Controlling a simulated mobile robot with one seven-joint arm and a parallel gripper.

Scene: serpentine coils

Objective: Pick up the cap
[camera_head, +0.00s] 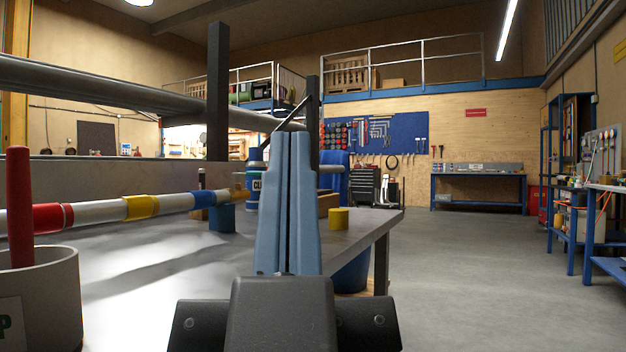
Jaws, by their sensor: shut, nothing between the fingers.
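A small yellow cylinder (339,220), which looks like the cap, stands on the grey table (150,285) near its right edge. My gripper (290,140) reaches up the middle of the view with its two blue fingers together and nothing between them. The cap is to the right of the fingers and apart from them in the picture. My fingers hide part of the table and what lies behind them.
A striped pipe (100,213) runs across the left of the table, with a blue block (222,218) near its end. A grey pot (52,300) holds a red rod (18,200) at front left. A dark post (217,90) rises behind. The floor (470,280) at right is clear.

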